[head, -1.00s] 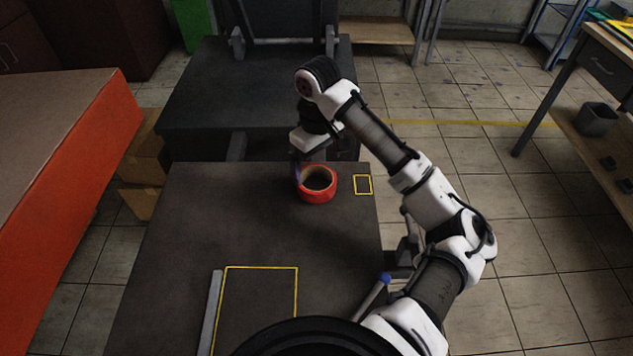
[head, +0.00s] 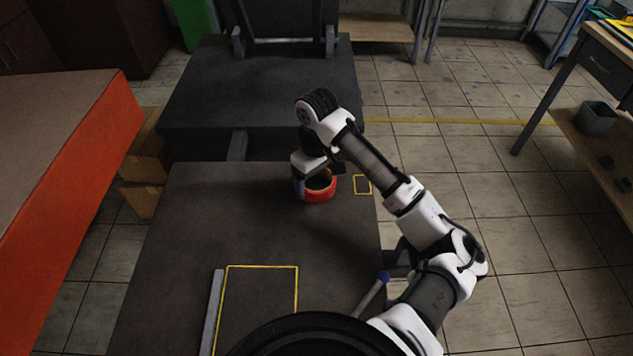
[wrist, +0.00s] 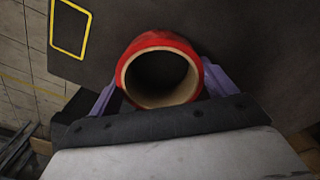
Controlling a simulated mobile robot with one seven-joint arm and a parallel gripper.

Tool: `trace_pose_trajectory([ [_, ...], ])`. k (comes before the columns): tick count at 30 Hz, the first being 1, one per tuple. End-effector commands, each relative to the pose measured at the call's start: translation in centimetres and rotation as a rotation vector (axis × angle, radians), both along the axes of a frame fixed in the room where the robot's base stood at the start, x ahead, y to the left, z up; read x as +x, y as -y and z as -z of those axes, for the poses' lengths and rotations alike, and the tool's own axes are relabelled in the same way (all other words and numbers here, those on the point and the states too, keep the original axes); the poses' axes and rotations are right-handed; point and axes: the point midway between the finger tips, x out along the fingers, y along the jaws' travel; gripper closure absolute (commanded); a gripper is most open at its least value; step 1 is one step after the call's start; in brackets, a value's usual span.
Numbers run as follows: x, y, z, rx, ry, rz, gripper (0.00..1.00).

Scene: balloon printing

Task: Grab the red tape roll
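The red tape roll (head: 320,195) lies flat on the dark table, near its far right part. It is a red ring with a pale inner core and an open hole. My gripper (head: 311,182) is low over the roll's far side and hides part of it; a purple finger shows at the roll's left. In the wrist view the red tape roll (wrist: 134,47) sits between the two purple fingers of my gripper (wrist: 160,80), one on each side. The fingers are spread about the roll's width; firm contact is not clear.
The dark table (head: 200,225) has a small yellow-outlined square (head: 363,185) just right of the roll and a larger yellow-outlined rectangle (head: 260,310) at the front. A grey bar (head: 211,310) runs beside the larger outline. The left middle of the table is clear.

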Motion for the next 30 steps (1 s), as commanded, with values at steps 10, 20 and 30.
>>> trace_pose_trajectory([
  [10, 0.0, 0.0, -0.1, 0.000, 0.000, 0.000, 0.41],
  [20, 0.1, 0.0, -2.7, 0.000, 0.003, 0.000, 0.41],
  [30, 0.1, 0.1, -11.4, -0.006, 0.006, 0.000, 0.41],
])
